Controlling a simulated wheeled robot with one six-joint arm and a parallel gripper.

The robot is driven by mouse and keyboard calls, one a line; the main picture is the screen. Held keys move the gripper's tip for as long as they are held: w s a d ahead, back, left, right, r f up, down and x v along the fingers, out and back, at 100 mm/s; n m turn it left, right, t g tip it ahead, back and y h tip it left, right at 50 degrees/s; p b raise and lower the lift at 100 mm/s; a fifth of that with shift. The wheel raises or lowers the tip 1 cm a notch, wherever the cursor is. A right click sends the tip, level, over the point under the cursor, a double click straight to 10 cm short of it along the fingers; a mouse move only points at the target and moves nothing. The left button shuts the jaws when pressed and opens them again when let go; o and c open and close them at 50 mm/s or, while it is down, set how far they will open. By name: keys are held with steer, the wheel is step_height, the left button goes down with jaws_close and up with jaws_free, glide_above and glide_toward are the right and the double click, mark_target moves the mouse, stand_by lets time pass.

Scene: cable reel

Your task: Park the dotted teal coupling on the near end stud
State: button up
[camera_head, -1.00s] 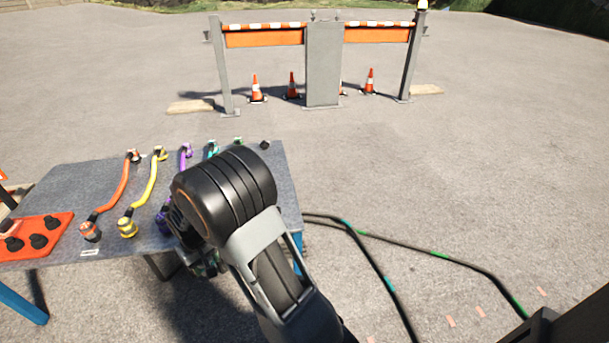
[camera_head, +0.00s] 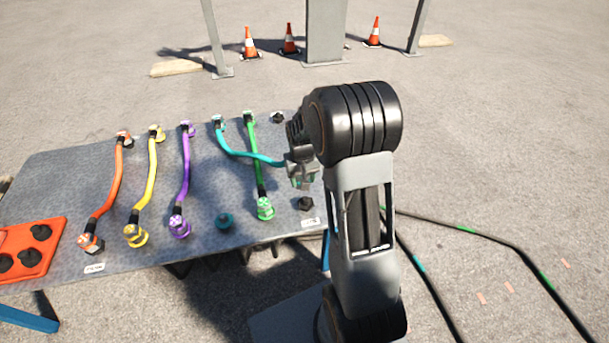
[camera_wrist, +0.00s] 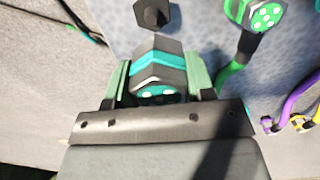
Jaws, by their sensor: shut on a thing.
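The teal coupling (camera_wrist: 158,66), dark with a teal band and pale dots on its teal face, sits between the jaws of my gripper (camera_wrist: 158,82) in the wrist view. In the head view my gripper (camera_head: 302,178) holds it above the table's right part, and my arm partly hides it. The teal cable (camera_head: 250,157) runs from it to a fitting at the table's far side. The near end stud (camera_head: 305,204), a dark bare knob, stands at the right front corner, just below my gripper in the picture. A dark stud (camera_wrist: 152,13) shows ahead of the coupling in the wrist view, apart from it.
The green cable's dotted coupling (camera_head: 265,209) stands close left of the near end stud. A teal-ringed stud (camera_head: 224,221) is bare. Purple (camera_head: 184,170), yellow (camera_head: 149,185) and orange (camera_head: 113,190) cables lie further left. Another bare stud (camera_head: 278,117) is at the far right.

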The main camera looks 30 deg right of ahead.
mark_target(306, 199)
steer(key=shift+s+d+f, duration=0.1)
steer(key=shift+d+f, duration=0.1)
steer(key=shift+d, duration=0.35)
steer(key=shift+d+f+b, duration=0.1)
steer(key=shift+f+b, duration=0.45)
steer(key=shift+b, duration=0.15)
step_height(306, 199, down, 6)
steer(key=b, duration=0.4)
steer(key=shift+r+b, duration=0.25)
steer(key=shift+b, duration=0.15)
steer(key=shift+f+b, duration=0.4)
steer(key=shift+f, duration=0.4)
steer(key=shift+s+f, duration=0.1)
steer(key=shift+f, duration=0.4)
steer(key=o, duration=1.1)
step_height(306, 199, up, 14)
steer(key=p, duration=0.5)
steer(key=shift+f, duration=0.1)
